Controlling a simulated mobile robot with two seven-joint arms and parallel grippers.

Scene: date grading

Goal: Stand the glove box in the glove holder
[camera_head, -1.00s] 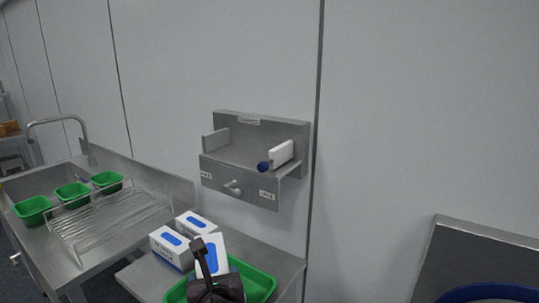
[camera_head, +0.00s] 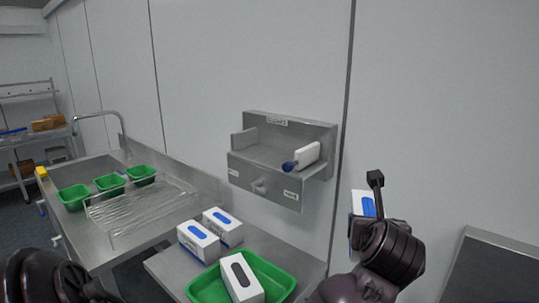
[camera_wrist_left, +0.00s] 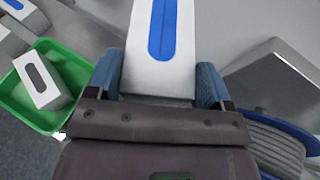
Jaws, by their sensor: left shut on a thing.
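A white glove box (camera_head: 358,203) with a blue oval on its face is in my left gripper (camera_head: 374,200), raised beside the wall. In the left wrist view the glove box (camera_wrist_left: 162,45) sits between the two blue-grey fingers, which close on its sides. The glove holder (camera_head: 262,168) is a grey steel wall shelf with a label at the top, left of the held box and apart from it. A white block with a blue round end (camera_head: 304,158) is at its right side. My right gripper is not in view.
Two white boxes with blue ovals (camera_head: 199,242) (camera_head: 222,227) stand on the steel table (camera_head: 165,267). A green tray (camera_head: 206,290) there holds a white box with a dark oval (camera_head: 241,278). A blue-rimmed spool (camera_wrist_left: 275,140) is at right. A sink with green tubs (camera_head: 74,197) is at left.

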